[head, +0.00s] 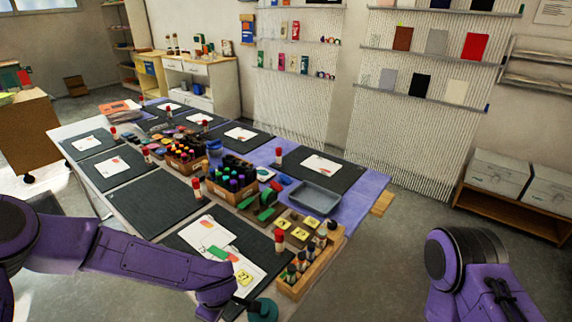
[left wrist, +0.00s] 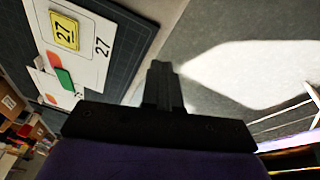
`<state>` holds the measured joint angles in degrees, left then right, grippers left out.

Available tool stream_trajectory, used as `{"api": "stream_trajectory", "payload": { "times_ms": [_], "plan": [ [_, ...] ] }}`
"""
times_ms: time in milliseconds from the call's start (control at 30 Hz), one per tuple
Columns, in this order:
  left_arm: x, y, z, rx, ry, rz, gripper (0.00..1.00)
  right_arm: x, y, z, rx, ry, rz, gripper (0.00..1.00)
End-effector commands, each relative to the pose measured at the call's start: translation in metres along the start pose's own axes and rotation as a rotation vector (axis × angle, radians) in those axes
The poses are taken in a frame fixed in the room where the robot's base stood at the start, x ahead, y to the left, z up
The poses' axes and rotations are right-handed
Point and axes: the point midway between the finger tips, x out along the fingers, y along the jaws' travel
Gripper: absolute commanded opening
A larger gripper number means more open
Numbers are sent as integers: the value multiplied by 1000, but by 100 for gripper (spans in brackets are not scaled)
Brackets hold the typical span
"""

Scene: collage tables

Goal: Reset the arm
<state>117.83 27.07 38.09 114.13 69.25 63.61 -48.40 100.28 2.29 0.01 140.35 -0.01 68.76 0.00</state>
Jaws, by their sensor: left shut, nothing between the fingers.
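My left arm reaches in from the left in the head view, and its wrist is over the near end of the collage table (head: 118,200). My left gripper (left wrist: 163,88) shows in the left wrist view with its fingers together and nothing between them. Its tips point past the table edge toward the grey floor (left wrist: 215,55). In the head view the fingers are too hidden to make out. My right arm shows at the lower right of the head view, clear of the table; its gripper is out of view.
A wooden crate of bottles (head: 291,289) and a teal round object (head: 263,310) stand near the wrist. A grey tray (head: 314,199) lies farther back.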

Motion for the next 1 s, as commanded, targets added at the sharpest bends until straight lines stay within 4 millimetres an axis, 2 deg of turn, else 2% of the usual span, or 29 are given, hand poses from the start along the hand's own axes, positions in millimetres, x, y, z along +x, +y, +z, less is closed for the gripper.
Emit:
{"api": "stream_trajectory", "payload": {
  "times_ms": [167,267,367,400,500,600,700,1000],
  "plan": [
    [45,-43,-8,20,157,52,0,6,0,3,0,0,0,43],
    [77,-84,-9,89,227,99,0,12,-1,5,0,-1,0,43],
    [111,-150,-2,232,235,140,0,21,-2,9,0,-1,0,43],
    [120,-180,2,307,215,142,0,25,-2,11,0,-1,0,43],
    [131,-240,4,489,167,103,0,31,-3,13,0,-1,0,43],
    [136,-273,-1,579,162,40,0,35,-3,15,0,-1,0,43],
    [140,-284,1,606,157,16,0,37,-3,16,0,-1,0,43],
    [139,-283,1,602,157,16,0,35,-3,15,0,-1,0,43]
  ]
}}
